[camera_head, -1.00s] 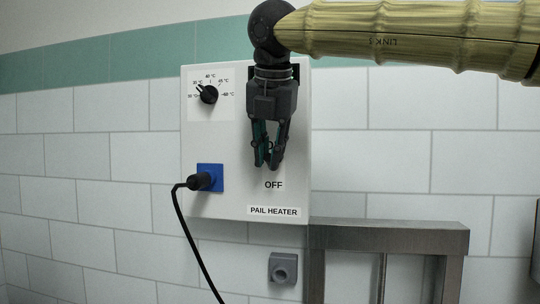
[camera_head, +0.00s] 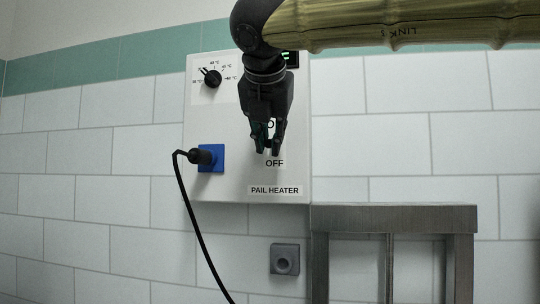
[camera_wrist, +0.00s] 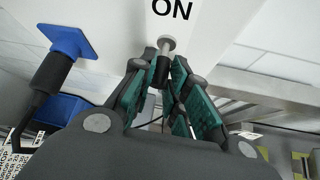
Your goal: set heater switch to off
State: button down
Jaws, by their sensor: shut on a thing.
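The pail heater (camera_head: 225,120) is a white box on the tiled wall, with an OFF label (camera_head: 274,163) low on its front. An ON label (camera_wrist: 172,8) shows at the top of the wrist view. The heater switch (camera_wrist: 167,45) is a small metal stub with a dark lever, below ON. My gripper (camera_head: 270,150) is in front of the box, fingertips just above OFF, and hides the switch in the head view. In the wrist view my gripper (camera_wrist: 160,75) has its green-padded fingers shut on the lever. The lever's exact tilt is hard to tell.
A black dial (camera_head: 211,77) is at the box's upper left, and a blue socket (camera_head: 218,158) with a black plug and cable is below it. A partly hidden display (camera_head: 291,58) shows green. A metal frame (camera_head: 395,218) stands at the lower right.

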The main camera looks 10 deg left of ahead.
jog(key=shift+f+t+b, duration=0.95)
jog(key=shift+t+b, duration=0.35)
jog(key=shift+b, duration=2.65)
jog(key=shift+t+b, duration=0.5)
jog(key=shift+b, duration=0.1)
jog(key=c, duration=1.4)
grip_release()
jog(key=v, duration=1.2)
jog(key=shift+d, duration=0.15)
